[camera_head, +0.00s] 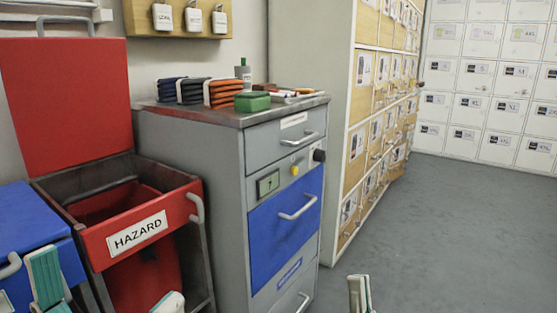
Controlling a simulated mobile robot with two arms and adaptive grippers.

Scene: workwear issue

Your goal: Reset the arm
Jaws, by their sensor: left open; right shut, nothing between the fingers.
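My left gripper (107,291) shows at the bottom left of the head view. Its two white and green fingers are wide apart, one in front of the blue bin and one lower right near the red HAZARD bin. Nothing shows between them. My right gripper (360,294) shows at the bottom edge, right of the middle, over the grey floor. Its fingers are together and empty. Most of both arms is out of view.
A grey cabinet (192,145) holds folded items (222,92) and a green box (252,102) on top. Wooden lockers (355,150) stand behind. The floor (455,235) at right is clear.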

